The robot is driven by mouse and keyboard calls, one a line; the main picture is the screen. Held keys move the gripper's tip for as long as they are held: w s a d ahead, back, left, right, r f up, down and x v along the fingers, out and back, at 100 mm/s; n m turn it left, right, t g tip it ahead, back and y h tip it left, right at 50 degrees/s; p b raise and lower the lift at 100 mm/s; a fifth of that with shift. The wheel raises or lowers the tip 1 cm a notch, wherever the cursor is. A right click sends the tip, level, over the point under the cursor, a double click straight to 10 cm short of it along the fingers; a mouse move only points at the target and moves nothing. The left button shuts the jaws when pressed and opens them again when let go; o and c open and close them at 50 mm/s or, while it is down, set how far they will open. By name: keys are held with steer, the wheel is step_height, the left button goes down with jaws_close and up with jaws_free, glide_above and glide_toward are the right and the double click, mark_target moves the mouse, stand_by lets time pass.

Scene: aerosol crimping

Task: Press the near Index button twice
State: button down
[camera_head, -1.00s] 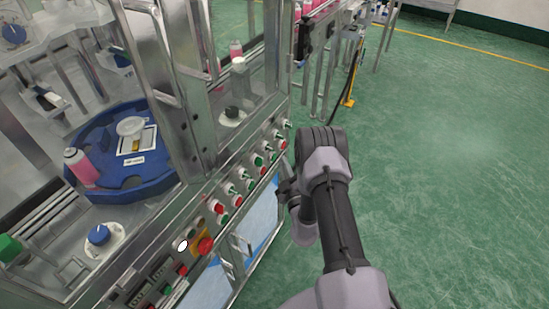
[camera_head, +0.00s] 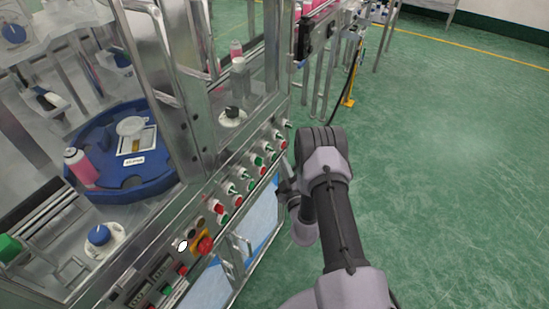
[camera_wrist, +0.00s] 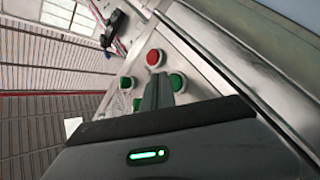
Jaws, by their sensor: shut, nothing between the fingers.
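A sloped metal control panel (camera_head: 246,174) with red and green buttons runs along the machine's front edge. I cannot read any label, so I cannot tell which button is Index. In the wrist view my gripper (camera_wrist: 160,82) is shut and empty. Its fingers point at the panel, right beside a green button (camera_wrist: 176,82) that they partly overlap in the picture. I cannot tell whether they touch it. A red button (camera_wrist: 155,57) lies just beyond, and another green button (camera_wrist: 126,82) lies to the left. In the head view my arm hides most of the gripper.
A red emergency-stop knob (camera_head: 205,244) on yellow sits lower left on the panel. Behind the panel are a blue rotary table (camera_head: 112,187), a pink can (camera_head: 82,168) and a blue knob (camera_head: 99,235). Green floor (camera_head: 450,180) to the right is open.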

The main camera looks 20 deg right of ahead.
steer(key=shift+w+a, duration=0.1)
steer(key=shift+w+a, duration=0.2)
steer(key=shift+w, duration=0.05)
